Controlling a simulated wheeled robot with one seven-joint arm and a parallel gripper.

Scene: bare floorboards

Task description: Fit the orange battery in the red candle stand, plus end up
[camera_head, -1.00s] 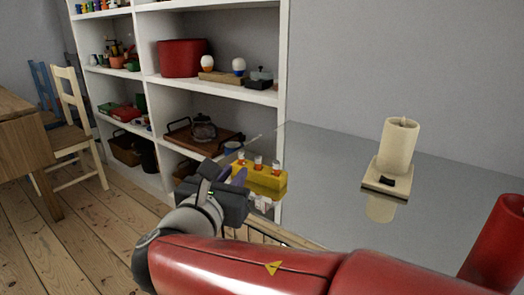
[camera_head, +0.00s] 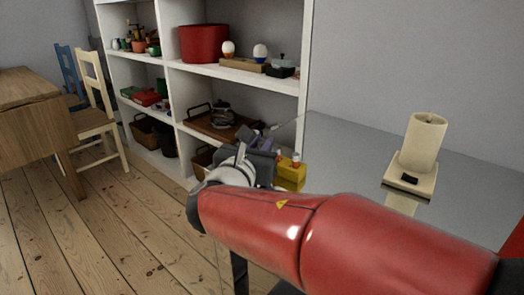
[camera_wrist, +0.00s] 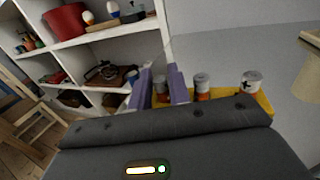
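A yellow holder (camera_head: 291,178) stands on the grey tabletop, partly hidden by my gripper (camera_head: 262,137). It carries several upright batteries with silver tops and orange lower parts. In the wrist view one battery (camera_wrist: 202,86) is just right of my fingers, and another (camera_wrist: 250,83) farther right shows a plus mark on top. My gripper (camera_wrist: 162,84) has two purple fingers standing apart, with part of a battery (camera_wrist: 160,97) seen between them; contact is not visible. A cream candle (camera_head: 424,143) stands on a cream base (camera_head: 398,184) with a dark patch. No clearly red candle stand shows.
A white shelf unit (camera_head: 304,60) with a red container (camera_head: 203,43) and a brown tray (camera_head: 212,125) is behind and left of the tabletop (camera_head: 350,150). A chair (camera_head: 98,115) and wooden table (camera_head: 30,120) are far left. The tabletop between holder and candle looks clear.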

